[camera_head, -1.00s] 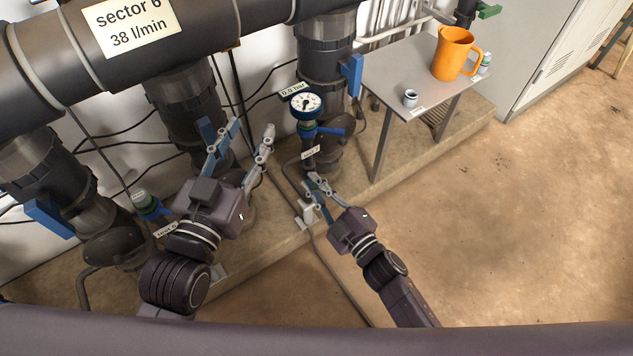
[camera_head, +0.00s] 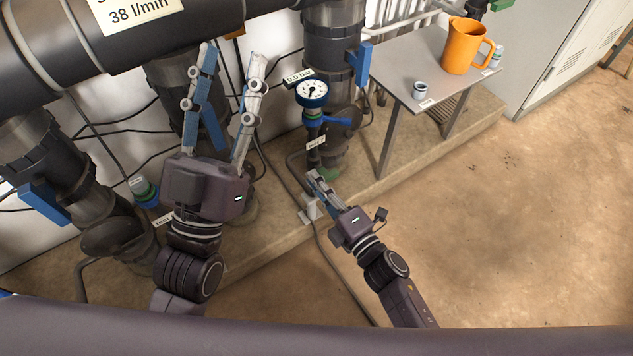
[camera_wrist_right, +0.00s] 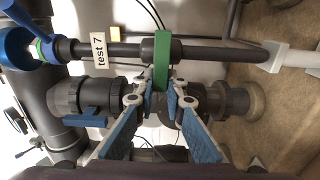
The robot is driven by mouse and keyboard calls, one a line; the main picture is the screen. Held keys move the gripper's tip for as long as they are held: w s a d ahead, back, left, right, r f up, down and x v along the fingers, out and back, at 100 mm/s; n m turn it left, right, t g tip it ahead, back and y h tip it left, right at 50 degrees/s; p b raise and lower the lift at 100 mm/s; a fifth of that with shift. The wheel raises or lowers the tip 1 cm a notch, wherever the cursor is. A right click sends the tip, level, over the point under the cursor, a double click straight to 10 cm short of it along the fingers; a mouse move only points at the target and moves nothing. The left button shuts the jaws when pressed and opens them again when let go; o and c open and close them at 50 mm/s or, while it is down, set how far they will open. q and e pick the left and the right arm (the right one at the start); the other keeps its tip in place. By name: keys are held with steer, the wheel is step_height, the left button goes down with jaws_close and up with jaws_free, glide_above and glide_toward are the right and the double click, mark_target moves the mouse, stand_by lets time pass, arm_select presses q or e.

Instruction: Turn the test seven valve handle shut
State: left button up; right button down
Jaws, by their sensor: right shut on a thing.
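The "test 7" label (camera_wrist_right: 99,48) hangs on a dark thin pipe in the right wrist view; a label that I cannot read in the head view (camera_head: 316,143) is on the pipe below the gauge. A green handle (camera_wrist_right: 162,58) stands across this pipe, and a green part shows low on it in the head view (camera_head: 332,174). My right gripper (camera_wrist_right: 163,82) is shut on the green handle, one finger on each side; in the head view (camera_head: 312,177) its fingertips are close together. My left gripper (camera_head: 232,55) is open and empty, raised before the left pipes.
A gauge (camera_head: 311,93) and a blue lever (camera_head: 338,121) sit above the label. A grey table (camera_head: 405,75) holds an orange jug (camera_head: 463,46) and a small cup (camera_head: 420,89). Another thin branch with a green-and-blue fitting (camera_head: 144,190) stands left. The floor at right is clear.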

arm_select(q)
steer(key=shift+s+r, duration=0.3)
steer(key=shift+r, duration=0.05)
arm_select(e)
steer(key=shift+f, duration=0.1)
steer(key=c, duration=2)
jaws_free()
steer(key=shift+o, duration=0.2)
steer(key=v, duration=1.2)
